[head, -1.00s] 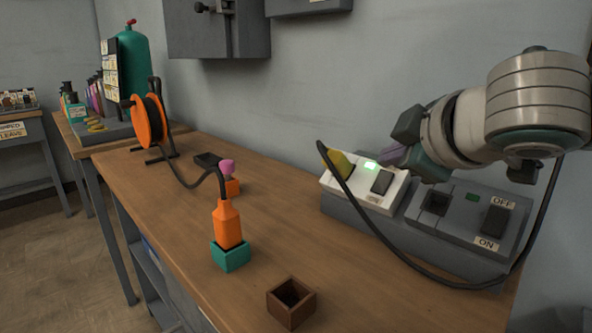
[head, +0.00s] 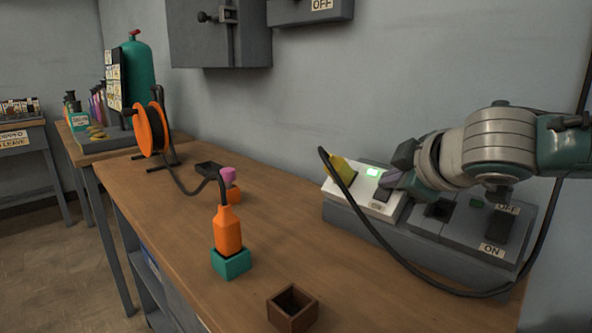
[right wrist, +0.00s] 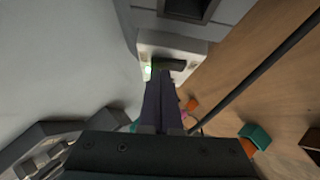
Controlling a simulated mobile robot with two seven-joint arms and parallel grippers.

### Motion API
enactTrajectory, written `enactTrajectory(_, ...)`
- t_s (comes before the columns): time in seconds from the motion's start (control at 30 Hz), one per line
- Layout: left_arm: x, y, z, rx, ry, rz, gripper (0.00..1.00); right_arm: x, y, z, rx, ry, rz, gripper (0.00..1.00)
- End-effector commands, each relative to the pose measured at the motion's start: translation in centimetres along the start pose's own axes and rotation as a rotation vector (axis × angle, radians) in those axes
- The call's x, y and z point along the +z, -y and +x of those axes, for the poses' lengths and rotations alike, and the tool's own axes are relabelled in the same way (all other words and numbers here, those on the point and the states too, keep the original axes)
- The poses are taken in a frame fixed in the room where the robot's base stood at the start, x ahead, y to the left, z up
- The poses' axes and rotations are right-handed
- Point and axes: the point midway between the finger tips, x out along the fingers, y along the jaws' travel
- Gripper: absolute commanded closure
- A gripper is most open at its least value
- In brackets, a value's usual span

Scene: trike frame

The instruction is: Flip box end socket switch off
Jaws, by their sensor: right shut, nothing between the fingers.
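The white end socket (head: 351,197) sits at the left end of the grey box (head: 398,236). A yellow plug (head: 341,169) is in it, and its light (head: 372,172) glows green. Its dark switch (head: 383,194) is partly hidden behind my right gripper (head: 387,180). The right gripper is shut and empty, with its fingertips right at the switch. I cannot tell whether they touch it. In the right wrist view the shut fingers (right wrist: 160,76) point at the dark switch (right wrist: 170,64), beside the green light (right wrist: 148,70). My left gripper is not in view.
A black cable loops from the plug along the box's front. The grey box also holds a dark socket opening (head: 438,210) and a large switch (head: 497,226) labelled OFF and ON. An orange bottle-shaped piece (head: 228,230), a brown open box (head: 292,308) and an orange reel (head: 151,128) stand on the bench.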

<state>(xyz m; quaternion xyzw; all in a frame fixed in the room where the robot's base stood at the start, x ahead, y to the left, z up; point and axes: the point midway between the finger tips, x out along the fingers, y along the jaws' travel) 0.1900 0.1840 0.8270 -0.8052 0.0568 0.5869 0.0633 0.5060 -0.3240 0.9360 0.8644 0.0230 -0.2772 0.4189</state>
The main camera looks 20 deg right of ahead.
Motion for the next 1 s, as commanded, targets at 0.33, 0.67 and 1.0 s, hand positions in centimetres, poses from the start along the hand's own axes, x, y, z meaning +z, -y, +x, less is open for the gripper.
enactTrajectory(0.33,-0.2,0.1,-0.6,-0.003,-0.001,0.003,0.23,0.1,0.1,0.1,-0.018,0.003,0.018,1.0)
enactTrajectory(0.67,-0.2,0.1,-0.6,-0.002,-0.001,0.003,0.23,-0.1,1.5,-0.2,-0.021,0.004,0.018,1.0)
enactTrajectory(1.0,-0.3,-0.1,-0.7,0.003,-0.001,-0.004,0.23,-0.3,1.5,-0.3,-0.018,0.002,0.018,1.0)
